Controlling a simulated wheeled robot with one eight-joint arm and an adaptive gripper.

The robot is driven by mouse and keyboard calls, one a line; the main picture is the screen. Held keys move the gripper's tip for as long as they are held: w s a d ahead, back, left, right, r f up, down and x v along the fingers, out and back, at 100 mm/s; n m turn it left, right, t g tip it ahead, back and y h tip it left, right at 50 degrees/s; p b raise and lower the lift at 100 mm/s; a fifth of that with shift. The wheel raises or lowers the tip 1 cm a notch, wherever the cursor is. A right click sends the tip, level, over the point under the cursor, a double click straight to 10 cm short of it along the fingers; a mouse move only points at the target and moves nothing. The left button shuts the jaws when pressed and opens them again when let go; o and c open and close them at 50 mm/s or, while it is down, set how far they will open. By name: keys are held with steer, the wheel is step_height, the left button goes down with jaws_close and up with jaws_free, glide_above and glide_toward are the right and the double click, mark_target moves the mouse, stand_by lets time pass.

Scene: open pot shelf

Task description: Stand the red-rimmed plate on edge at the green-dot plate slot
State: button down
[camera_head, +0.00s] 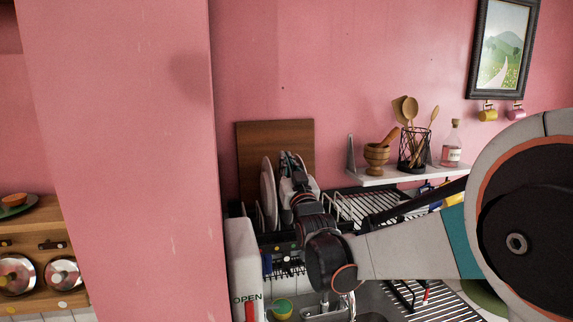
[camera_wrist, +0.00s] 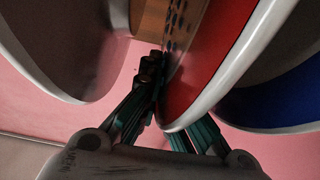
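The red-rimmed plate (camera_wrist: 205,75) stands steeply on edge in the wrist view, with a broad red band and a pale outer edge. My gripper (camera_wrist: 158,85) has one finger against its left face; the other finger goes behind the plate and is mostly hidden. The gripper looks shut on the plate. In the head view my gripper (camera_head: 290,172) is among the upright plates at the dish rack (camera_head: 350,208). There I cannot tell the red rim apart.
A white plate (camera_wrist: 65,60) stands close on the left and a blue plate (camera_wrist: 275,105) close on the right. A brown board (camera_head: 250,140) stands behind the rack. A shelf (camera_head: 385,175) with a mortar, utensil holder and bottle is at right. The sink is below.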

steer(key=shift+f+b, duration=0.35)
steer(key=shift+b, duration=0.05)
stand_by(0.7)
steer(key=c, duration=1.7)
jaws_free()
steer(key=shift+s, duration=0.1)
steer(key=v, duration=1.2)
steer(key=shift+r, duration=0.1)
